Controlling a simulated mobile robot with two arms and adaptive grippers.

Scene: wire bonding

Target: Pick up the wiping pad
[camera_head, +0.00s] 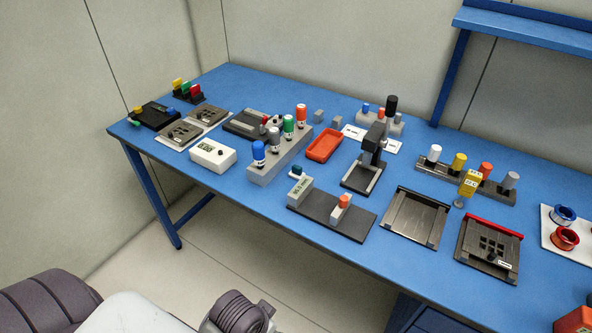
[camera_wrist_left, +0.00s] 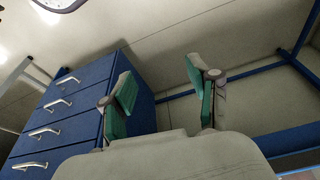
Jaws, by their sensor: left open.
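No thing in the head view can be told for certain as the wiping pad. Small flat white pieces, one by the black-capped bottle (camera_head: 352,131) and one right of the dark stand (camera_head: 392,147), and two small grey blocks (camera_head: 328,118) lie near the back middle of the blue table (camera_head: 235,95). My left gripper (camera_wrist_left: 160,78) shows in the left wrist view with its two green-padded fingers wide apart and nothing between them. It is away from the tabletop things, facing a blue drawer cabinet and the wall. My right gripper is in neither view.
The table is crowded: a grey rack with colored bottles (camera_head: 280,155), an orange tray (camera_head: 324,145), a dark upright stand (camera_head: 367,160), a white box (camera_head: 212,154) and metal trays (camera_head: 416,217). A blue drawer cabinet (camera_wrist_left: 75,115) stands in the wrist view.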

